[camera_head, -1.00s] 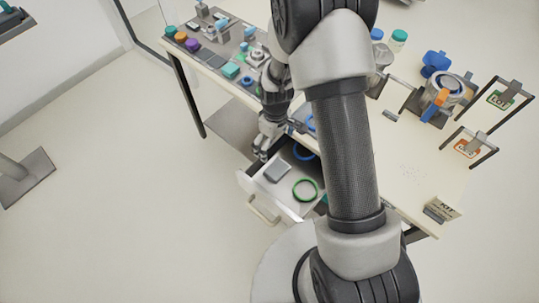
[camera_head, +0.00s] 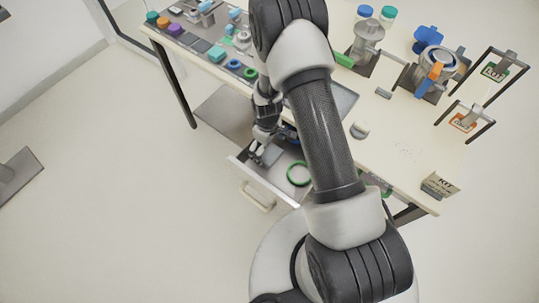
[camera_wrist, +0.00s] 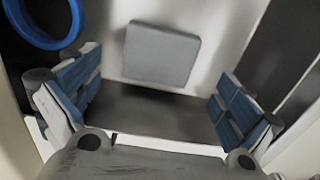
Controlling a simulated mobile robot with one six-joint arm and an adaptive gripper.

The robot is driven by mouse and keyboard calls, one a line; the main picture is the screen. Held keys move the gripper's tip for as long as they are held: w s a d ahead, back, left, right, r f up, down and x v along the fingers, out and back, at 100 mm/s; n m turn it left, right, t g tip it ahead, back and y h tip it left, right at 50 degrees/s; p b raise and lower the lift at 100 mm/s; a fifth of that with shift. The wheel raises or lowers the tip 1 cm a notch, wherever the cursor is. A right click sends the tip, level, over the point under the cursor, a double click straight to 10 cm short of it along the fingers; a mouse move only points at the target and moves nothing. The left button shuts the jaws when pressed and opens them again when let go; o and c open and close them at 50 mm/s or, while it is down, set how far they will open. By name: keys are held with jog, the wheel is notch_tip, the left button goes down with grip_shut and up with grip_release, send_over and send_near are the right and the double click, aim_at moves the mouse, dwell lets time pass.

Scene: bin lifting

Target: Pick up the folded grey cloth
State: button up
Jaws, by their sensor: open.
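The folded grey cloth (camera_wrist: 162,53) lies flat in the open drawer and shows whole in the wrist view, ahead of my fingers and roughly centred between them. My gripper (camera_wrist: 154,98) is open, with its blue-grey pads wide apart on either side and nothing between them. In the head view my gripper (camera_head: 256,154) points down at the drawer (camera_head: 265,184) and largely hides the cloth. I cannot tell the exact height of the fingers above the cloth.
A green ring (camera_head: 289,177) lies in the drawer to the right of my gripper. A blue ring (camera_wrist: 42,40) is at the upper left in the wrist view. The drawer walls are close by. The table above holds jars, metal containers and two framed signs; the floor in front is clear.

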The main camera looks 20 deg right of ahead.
aim_at(269, 153)
notch_tip(269, 153, down, 4)
jog(key=shift+d+r+b, duration=0.15)
jog(key=shift+r+b, duration=0.1)
jog(key=shift+b, duration=0.15)
jog(key=shift+c, duration=0.5)
jog(key=c, duration=0.9)
jog(key=shift+r, duration=0.15)
notch_tip(269, 153, up, 20)
jog(key=p, duration=0.5)
